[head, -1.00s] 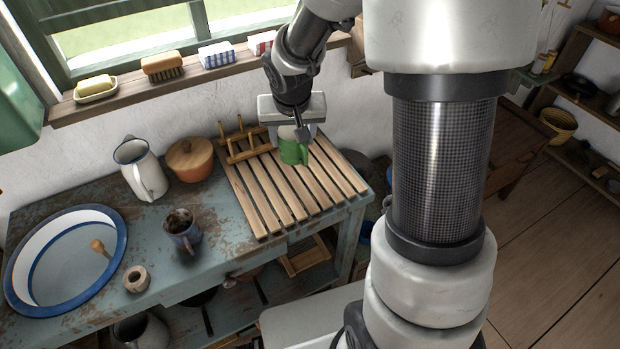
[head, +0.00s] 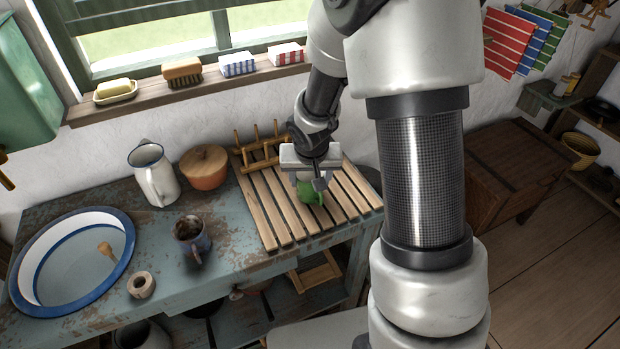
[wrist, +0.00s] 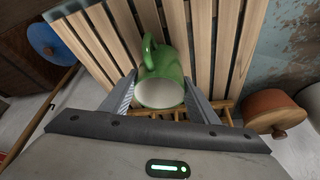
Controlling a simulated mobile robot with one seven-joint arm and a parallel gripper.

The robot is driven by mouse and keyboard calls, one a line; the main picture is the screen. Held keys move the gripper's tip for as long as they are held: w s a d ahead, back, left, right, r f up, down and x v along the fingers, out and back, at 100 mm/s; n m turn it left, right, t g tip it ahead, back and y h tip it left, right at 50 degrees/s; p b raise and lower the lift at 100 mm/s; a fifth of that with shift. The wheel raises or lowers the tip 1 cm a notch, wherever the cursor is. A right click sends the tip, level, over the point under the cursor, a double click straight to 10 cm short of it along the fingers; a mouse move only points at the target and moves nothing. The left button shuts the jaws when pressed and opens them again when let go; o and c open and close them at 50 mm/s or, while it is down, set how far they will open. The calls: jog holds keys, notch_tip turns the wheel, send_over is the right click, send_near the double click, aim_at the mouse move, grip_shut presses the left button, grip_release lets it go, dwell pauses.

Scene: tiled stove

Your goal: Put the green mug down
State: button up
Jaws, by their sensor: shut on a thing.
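The green mug (head: 309,192) is at the wooden slatted rack (head: 262,216) on the worktop, under my gripper (head: 310,180). In the wrist view the green mug (wrist: 165,75) sits between my two fingers, with its pale inside facing the camera and its handle pointing away. My gripper (wrist: 160,95) is shut on the mug. The mug is at or just above the slats; I cannot tell whether its base touches them. My gripper hides part of the mug in the head view.
A wooden peg rack (head: 262,150) stands at the back of the slats. Left of the slats are a lidded orange pot (head: 204,170), a white jug (head: 153,178), a dark mug (head: 192,240) and a basin (head: 40,270). Slats in front of and right of the mug are clear.

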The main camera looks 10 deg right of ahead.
jog(key=shift+f, duration=0.1)
jog(key=shift+f, duration=0.15)
jog(key=o, duration=1.1)
